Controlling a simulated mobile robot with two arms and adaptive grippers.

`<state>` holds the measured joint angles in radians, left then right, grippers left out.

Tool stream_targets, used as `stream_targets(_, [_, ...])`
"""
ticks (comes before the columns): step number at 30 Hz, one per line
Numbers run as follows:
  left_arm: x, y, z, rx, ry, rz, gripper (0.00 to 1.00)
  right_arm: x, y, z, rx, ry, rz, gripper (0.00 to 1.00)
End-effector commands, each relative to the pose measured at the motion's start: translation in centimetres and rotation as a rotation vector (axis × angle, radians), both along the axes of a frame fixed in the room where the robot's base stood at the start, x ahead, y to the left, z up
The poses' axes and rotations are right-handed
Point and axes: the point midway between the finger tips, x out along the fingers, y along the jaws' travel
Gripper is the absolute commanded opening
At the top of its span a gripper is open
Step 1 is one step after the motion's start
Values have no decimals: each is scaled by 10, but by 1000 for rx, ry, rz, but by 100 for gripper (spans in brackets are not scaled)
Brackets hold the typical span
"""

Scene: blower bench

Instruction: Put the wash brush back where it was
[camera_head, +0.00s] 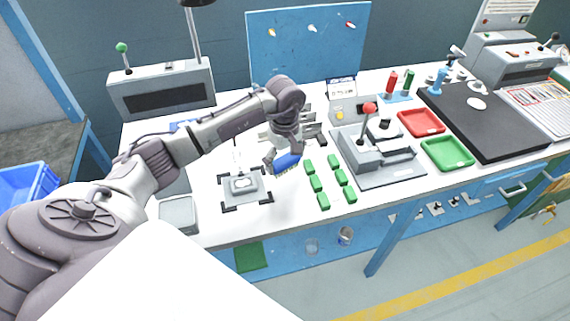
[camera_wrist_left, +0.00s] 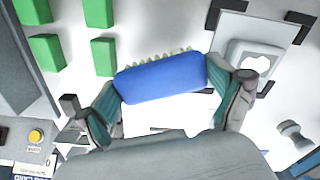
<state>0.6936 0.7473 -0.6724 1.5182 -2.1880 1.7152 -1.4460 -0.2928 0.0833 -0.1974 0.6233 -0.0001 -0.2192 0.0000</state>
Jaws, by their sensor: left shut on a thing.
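The wash brush is a blue block with pale bristles along one side; it shows in the head view (camera_head: 287,161) and in the left wrist view (camera_wrist_left: 162,80). My left gripper (camera_head: 283,158) is shut on it, with one finger at each end of the block in the left wrist view (camera_wrist_left: 165,88). The brush is over the white bench (camera_head: 290,215), between a grey square fixture (camera_head: 226,188) and several green blocks (camera_head: 323,201). I cannot tell how far it is above the surface. My right gripper is not in view.
A grey press with a red knob (camera_head: 369,108) stands right of the green blocks. Red (camera_head: 421,122) and green (camera_head: 447,153) trays lie farther right. A grey tray (camera_head: 178,214) is at the front left. A blue tool board (camera_head: 308,42) stands behind. The front middle of the bench is clear.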

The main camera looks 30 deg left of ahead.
Motion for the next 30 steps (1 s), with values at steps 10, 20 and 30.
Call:
stream_targets(10, [0,-1,-26,0,-1,-1,65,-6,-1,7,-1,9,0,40])
stream_targets(20, [0,-1,-29,0,0,0,100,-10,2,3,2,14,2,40])
stream_targets(30, [0,-1,-23,-1,0,0,100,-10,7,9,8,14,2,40])
